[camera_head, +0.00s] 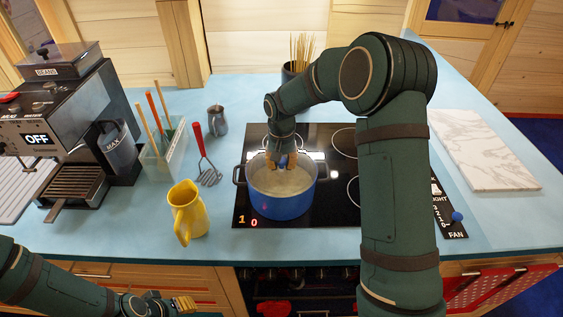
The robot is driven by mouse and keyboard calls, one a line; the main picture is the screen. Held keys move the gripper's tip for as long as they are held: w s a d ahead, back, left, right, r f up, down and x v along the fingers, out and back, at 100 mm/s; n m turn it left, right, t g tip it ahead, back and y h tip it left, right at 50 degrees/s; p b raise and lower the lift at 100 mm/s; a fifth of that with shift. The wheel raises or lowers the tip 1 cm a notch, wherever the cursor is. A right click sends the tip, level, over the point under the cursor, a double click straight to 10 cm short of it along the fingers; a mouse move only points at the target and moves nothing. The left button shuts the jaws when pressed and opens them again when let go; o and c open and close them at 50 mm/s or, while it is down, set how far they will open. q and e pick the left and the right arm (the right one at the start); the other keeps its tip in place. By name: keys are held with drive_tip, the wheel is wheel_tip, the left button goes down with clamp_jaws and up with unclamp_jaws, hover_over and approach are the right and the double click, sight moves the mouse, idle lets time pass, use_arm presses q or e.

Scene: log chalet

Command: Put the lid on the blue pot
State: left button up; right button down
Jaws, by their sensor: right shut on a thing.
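The blue pot (281,206) stands on the black cooktop (340,205), at its left front, with dark handles on both sides. My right gripper (282,163) is directly above the middle of the pot, pointing down. It is shut on the blue knob of a pale, see-through lid (284,183). The lid lies level over the pot's mouth, at about the height of the rim; I cannot tell whether it touches all around. My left gripper (184,304) is low at the bottom left, in front of the counter, and its opening is unclear.
A yellow pitcher (186,212) stands left of the pot. A coffee machine (70,115) is far left. A marble board (481,150) lies at right.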

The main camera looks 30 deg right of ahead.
drive_tip(key=shift+c, duration=0.5)
unclamp_jaws()
drive_tip(key=shift+r, duration=0.1)
drive_tip(key=shift+r+p, duration=2.35)
drive_tip(key=shift+r, duration=1.1)
